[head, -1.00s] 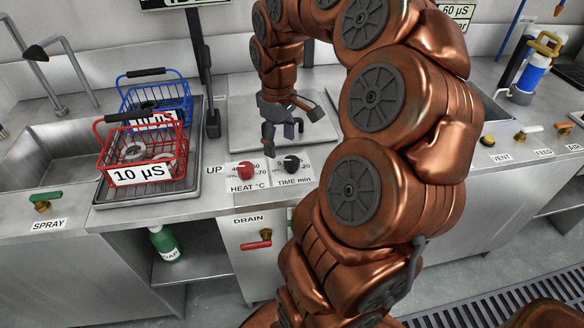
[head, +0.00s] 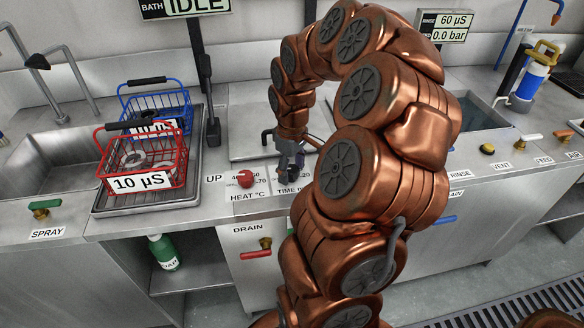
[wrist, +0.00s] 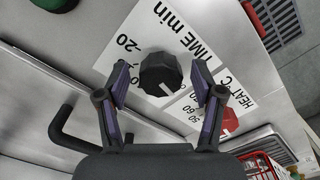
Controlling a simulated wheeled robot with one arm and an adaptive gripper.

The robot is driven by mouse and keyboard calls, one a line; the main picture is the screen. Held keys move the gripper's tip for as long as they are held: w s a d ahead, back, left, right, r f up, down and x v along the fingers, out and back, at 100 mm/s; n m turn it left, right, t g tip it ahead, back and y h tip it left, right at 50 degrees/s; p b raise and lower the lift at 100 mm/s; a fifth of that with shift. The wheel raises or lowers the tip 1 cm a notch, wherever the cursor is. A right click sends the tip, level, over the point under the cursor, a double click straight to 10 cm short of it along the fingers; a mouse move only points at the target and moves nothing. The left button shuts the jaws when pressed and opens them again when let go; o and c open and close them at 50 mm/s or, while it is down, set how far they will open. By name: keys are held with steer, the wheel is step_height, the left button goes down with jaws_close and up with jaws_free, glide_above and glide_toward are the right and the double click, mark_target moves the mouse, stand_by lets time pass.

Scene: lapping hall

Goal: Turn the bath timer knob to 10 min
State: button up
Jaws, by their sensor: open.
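The bath timer knob (wrist: 160,74) is black, on a white plate marked "TIME min" (wrist: 180,35), near the middle of the wrist view. Its white pointer line points to the lower right there. A "20" shows on the plate's left; I cannot read a 10. My gripper (wrist: 159,76) is open, with one finger on each side of the knob and a visible gap to each. In the head view my gripper (head: 289,172) is over the timer plate and mostly hides the knob.
The red HEAT knob (head: 245,178) stands just left of the timer. A red basket (head: 142,163) and a blue basket (head: 158,110) sit in a tray farther left. A black bent handle (wrist: 68,130) is close beside my gripper. The bath display (head: 186,5) reads IDLE.

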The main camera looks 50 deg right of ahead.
steer(key=shift+c, duration=0.2)
steer(key=c, duration=1.1)
steer(key=shift+f, duration=0.1)
steer(key=shift+m+b, duration=0.4)
steer(key=m+b, duration=0.2)
steer(key=shift+f+m+b, duration=0.2)
steer(key=shift+m+b, duration=0.2)
steer(key=m+b, duration=0.2)
steer(key=m, duration=0.1)
steer(key=shift+r+m, duration=0.1)
steer(key=shift+m, duration=0.2)
steer(key=m+b, duration=0.2)
steer(key=m, duration=0.2)
steer(key=shift+m, duration=0.3)
steer(key=shift+r+m+b, duration=0.15)
steer(key=shift+m+b, duration=0.15)
steer(key=shift+m, duration=1.7)
